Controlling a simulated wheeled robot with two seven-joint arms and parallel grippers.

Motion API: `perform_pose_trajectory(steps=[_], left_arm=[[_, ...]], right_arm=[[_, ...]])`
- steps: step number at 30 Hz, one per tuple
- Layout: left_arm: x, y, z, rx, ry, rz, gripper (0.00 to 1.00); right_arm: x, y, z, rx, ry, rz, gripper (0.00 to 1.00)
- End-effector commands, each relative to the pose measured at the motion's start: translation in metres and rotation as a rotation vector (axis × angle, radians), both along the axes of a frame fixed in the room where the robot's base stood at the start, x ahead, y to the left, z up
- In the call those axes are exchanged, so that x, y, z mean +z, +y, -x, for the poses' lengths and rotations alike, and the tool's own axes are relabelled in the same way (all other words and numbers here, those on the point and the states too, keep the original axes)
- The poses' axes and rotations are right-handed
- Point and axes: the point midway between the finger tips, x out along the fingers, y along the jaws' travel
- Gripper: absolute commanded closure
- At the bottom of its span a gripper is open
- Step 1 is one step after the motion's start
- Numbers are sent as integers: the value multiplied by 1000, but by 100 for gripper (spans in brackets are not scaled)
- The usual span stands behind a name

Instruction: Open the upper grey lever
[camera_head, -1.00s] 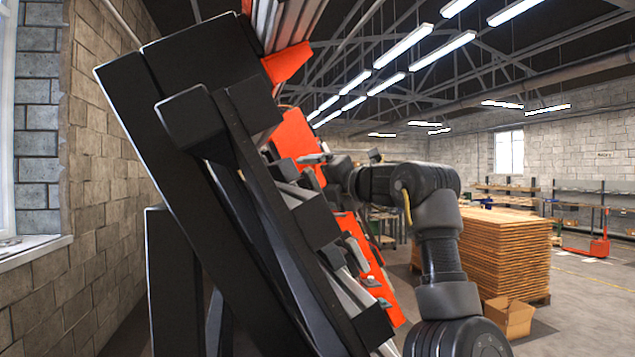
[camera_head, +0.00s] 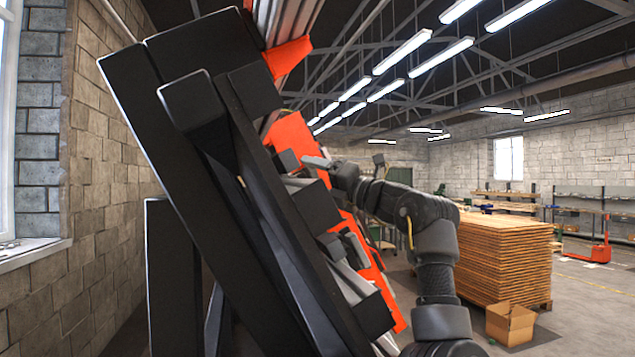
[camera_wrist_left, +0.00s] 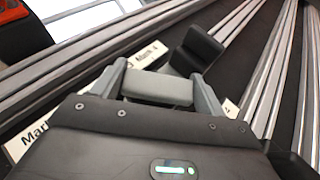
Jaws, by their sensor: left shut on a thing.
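The grey lever (camera_wrist_left: 158,88) shows in the left wrist view as a light grey bar between the two grey fingers of my left gripper (camera_wrist_left: 160,90). The gripper is shut on it. In the head view my left gripper (camera_head: 322,163) is at the orange and black tilted rack (camera_head: 292,135), near its upper middle. The lever's pivot and its exact angle are hidden there by black blocks and the gripper. My right gripper is in neither view.
A black block (camera_wrist_left: 198,50) stands close beside the gripper, near a white "Mark 4" label (camera_wrist_left: 146,56). Pale rails run past it. Thick black beams (camera_head: 165,150) fill the left foreground. A board stack (camera_head: 495,255) and an open carton (camera_head: 510,323) stand right.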

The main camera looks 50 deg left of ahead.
Motion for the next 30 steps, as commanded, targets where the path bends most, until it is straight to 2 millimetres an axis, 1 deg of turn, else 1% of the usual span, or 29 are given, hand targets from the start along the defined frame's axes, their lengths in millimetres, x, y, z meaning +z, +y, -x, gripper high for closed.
perform_pose_trajectory(steps=[2, 3, 7, 15, 19, 23, 27, 30], left_arm=[[0, 0, 0, -1, -1, 1, 50], [0, 0, 0, -1, -1, 1, 23], [0, 0, 0, -1, -1, 1, 6], [0, 0, 0, -1, 0, 2, 5], [-5, -8, -2, -3, 0, 2, 5], [-13, -28, -8, -6, 0, 2, 5], [-21, -56, -15, -7, 0, 1, 5], [-25, -73, -20, -5, 0, 1, 5]], right_arm=[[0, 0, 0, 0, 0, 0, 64], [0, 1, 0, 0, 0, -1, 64], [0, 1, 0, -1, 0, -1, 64], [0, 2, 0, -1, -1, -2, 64], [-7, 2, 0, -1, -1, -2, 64], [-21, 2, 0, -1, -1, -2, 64], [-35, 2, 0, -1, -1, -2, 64], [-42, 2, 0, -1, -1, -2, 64]])
